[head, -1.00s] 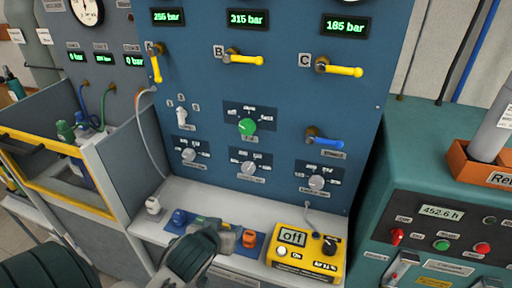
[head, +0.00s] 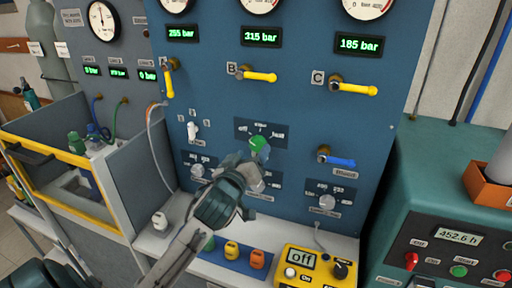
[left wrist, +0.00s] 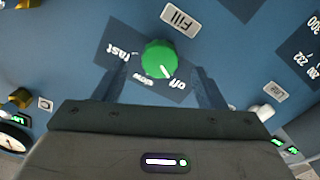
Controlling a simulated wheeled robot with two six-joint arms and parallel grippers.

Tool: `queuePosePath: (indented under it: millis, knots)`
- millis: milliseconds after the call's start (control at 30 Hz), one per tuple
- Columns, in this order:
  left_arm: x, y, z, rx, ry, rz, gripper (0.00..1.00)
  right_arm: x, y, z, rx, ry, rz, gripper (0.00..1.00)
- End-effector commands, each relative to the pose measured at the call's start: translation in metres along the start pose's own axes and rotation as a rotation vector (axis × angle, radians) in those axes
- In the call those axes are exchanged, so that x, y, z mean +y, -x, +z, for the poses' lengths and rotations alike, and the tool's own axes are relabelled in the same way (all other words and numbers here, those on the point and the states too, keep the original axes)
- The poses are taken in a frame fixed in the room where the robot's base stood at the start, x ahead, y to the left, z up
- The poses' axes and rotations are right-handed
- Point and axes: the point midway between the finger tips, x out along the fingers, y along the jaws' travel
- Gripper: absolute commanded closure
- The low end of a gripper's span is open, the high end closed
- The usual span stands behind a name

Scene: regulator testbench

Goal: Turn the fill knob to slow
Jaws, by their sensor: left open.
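The green fill knob (head: 258,143) is on the blue panel, below the middle pressure display. In the left wrist view the knob (left wrist: 159,56) has a white pointer mark directed toward the "off" lettering. "Slow" and "fast" are printed on its dark label plate (left wrist: 112,46), with a separate "Fill" tag (left wrist: 180,20). My left gripper (head: 255,155) is at the knob in the head view, partly covering the plate. In the left wrist view its two fingers (left wrist: 161,70) are open, one on each side of the knob, with gaps visible. I cannot tell how deep they reach. My right gripper is not in view.
Yellow valve levers (head: 260,77) and a blue lever (head: 340,161) stick out from the panel. A grey knob (head: 327,201) is at lower right. A yellow meter (head: 310,272) reading "off" and coloured caps stand on the shelf below.

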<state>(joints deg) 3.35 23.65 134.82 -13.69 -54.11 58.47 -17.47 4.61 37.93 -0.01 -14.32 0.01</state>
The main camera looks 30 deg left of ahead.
Motion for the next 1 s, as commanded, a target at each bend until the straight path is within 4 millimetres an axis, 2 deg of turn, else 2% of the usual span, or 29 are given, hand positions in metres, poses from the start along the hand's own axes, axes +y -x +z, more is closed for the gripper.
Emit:
queuePosePath:
  millis: [100, 233, 633, 867, 1000]
  knots:
    - [0.001, -0.020, -0.002, -0.001, 0.002, -0.001, 0.35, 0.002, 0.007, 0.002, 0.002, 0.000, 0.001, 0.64]
    - [0.001, -0.033, -0.001, -0.001, 0.001, 0.000, 0.35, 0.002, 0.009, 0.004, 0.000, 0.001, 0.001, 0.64]
    - [0.000, -0.040, 0.001, -0.001, 0.000, 0.000, 0.35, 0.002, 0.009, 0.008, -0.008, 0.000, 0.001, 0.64]
    - [0.000, -0.040, 0.001, -0.001, 0.000, 0.000, 0.80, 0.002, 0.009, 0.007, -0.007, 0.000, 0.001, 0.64]
    - [0.000, -0.040, 0.000, -0.001, -0.003, 0.000, 0.80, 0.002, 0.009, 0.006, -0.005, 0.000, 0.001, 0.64]
